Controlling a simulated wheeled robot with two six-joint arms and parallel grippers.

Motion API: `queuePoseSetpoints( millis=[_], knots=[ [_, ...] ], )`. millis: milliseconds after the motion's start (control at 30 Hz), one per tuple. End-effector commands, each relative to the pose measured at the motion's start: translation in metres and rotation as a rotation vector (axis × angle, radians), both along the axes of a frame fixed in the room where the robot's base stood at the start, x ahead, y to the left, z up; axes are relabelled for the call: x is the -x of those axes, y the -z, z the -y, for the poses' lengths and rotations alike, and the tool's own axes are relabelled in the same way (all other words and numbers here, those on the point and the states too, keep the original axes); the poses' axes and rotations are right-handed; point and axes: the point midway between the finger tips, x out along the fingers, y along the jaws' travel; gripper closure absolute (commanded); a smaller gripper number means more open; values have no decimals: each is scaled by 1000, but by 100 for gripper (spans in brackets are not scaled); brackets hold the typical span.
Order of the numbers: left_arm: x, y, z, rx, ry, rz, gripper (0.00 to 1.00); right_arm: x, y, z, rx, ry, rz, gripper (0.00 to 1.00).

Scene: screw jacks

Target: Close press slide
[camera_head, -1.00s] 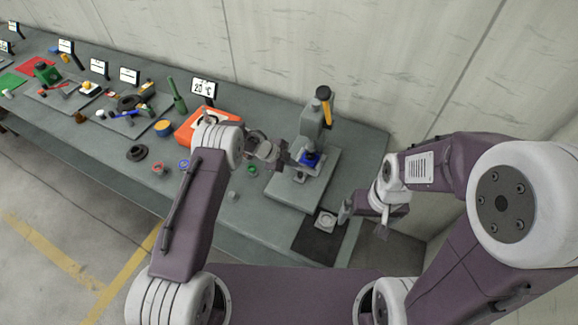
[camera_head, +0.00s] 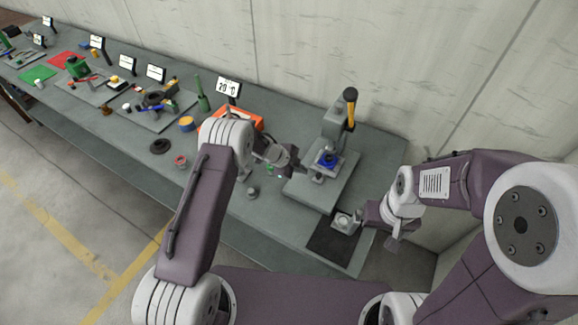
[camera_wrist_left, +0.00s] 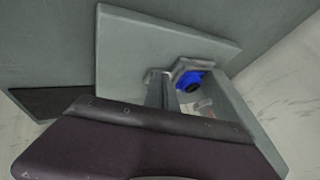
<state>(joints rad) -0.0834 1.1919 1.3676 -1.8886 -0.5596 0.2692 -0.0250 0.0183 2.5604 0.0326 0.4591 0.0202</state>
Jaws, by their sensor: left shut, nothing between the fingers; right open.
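The press (camera_head: 338,122) stands at the right of the bench, a grey column with a black and yellow handle, on a grey base plate (camera_head: 318,192). A blue part (camera_head: 328,158) with a dark centre sits low on its front; it also shows in the left wrist view (camera_wrist_left: 188,82). My left gripper (camera_head: 303,172) is shut and empty, just left of the blue part. In the left wrist view its fingers (camera_wrist_left: 160,88) are close to the blue part; I cannot tell if they touch. My right gripper (camera_head: 388,243) is open, off the bench's right front edge.
A black mat (camera_head: 330,244) with a pale block (camera_head: 345,222) lies in front of the press. An orange case (camera_head: 246,118) and a display sign (camera_head: 228,87) stand behind my left arm. Small parts and tools fill the bench to the left. The wall is close behind the bench.

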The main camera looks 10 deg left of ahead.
Motion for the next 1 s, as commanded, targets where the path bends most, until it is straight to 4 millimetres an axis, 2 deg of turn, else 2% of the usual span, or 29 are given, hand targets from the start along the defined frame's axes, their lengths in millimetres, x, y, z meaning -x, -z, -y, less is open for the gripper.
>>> queuePoseSetpoints(
  millis=[200, 400, 767, 833, 967, 1000],
  knots=[
    [12, -34, -24, 0, -1, 2, 100, 0, 8, 0, 0, 0, 0, 0],
    [20, -55, -37, 0, 0, 1, 100, 0, 10, 0, 0, 0, 0, 0],
    [22, -58, -39, 1, 1, -1, 100, 0, 10, 0, 0, 0, 0, 0],
    [19, -57, -38, 0, 2, 13, 100, 0, 17, 0, 0, 0, 0, 0],
    [3, -102, -35, 7, 0, 121, 100, 0, 37, 0, 0, 0, 0, 0],
    [2, -121, -32, 37, -40, 145, 100, 0, 44, 0, 0, 0, 0, 0]
  ],
)
